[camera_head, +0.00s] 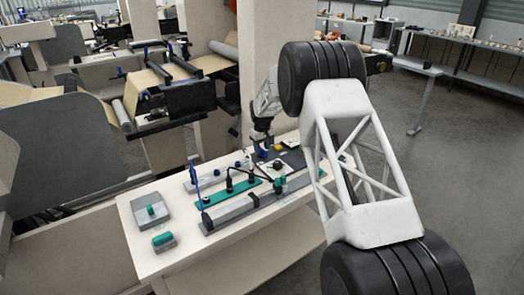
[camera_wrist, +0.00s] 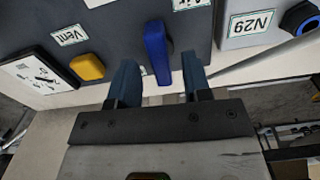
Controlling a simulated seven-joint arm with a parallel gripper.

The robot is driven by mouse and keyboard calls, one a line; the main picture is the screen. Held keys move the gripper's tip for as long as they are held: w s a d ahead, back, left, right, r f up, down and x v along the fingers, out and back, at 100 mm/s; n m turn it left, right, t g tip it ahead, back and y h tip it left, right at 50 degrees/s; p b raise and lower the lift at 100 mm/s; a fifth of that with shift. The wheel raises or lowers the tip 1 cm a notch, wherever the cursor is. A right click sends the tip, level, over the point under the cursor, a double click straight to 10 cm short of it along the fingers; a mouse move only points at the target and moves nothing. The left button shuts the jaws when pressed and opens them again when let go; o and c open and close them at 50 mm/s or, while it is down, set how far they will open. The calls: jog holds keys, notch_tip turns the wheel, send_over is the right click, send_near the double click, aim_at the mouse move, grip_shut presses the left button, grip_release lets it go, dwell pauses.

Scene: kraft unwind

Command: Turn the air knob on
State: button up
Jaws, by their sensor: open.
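The air knob (camera_wrist: 157,52) is a long blue lever on a dark grey panel (camera_wrist: 115,40), under a label cut off at the top edge that ends in "ir". In the wrist view it points nearly straight down the picture. My gripper (camera_wrist: 160,78) is open, with one dark blue finger on each side of the knob's lower end. In the head view my gripper (camera_head: 262,138) is over the panel at the bench's back, and the knob is hard to make out.
A yellow button (camera_wrist: 87,67) labelled "Vent" is left of the knob. The white bench (camera_head: 150,262) also holds a teal strip (camera_head: 230,190) and a grey bar (camera_head: 235,210).

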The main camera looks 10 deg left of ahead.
aim_at(263, 150)
jog(key=shift+r, duration=3)
jog(key=shift+d+r, duration=0.1)
jog(key=shift+s+d+r, duration=0.15)
jog(key=shift+r, duration=0.05)
jog(key=s+d+r+m+t, duration=0.1)
jog(key=s+d+r+m, duration=0.1)
jog(key=s+d+r, duration=1.1)
jog(key=s+d+r+m, duration=0.2)
jog(key=s+d+r, duration=0.9)
jog(key=s, duration=0.4)
jog(key=s+d+r+m+t, duration=0.1)
jog(key=s+d, duration=0.3)
jog(key=s, duration=0.5)
jog(key=s+d+r+m, duration=0.1)
jog(key=s+d, duration=0.4)
jog(key=s, duration=0.5)
jog(key=s+d+f+m, duration=0.1)
jog(key=s+d+f, duration=0.1)
jog(key=s, duration=0.8)
jog(key=s+d+f+m, duration=0.1)
jog(key=s+d+f, duration=0.1)
jog(key=s, duration=0.8)
jog(key=shift+d+f+m+t, duration=0.2)
jog(key=shift+f+m+t, duration=0.1)
jog(key=shift+f, duration=0.45)
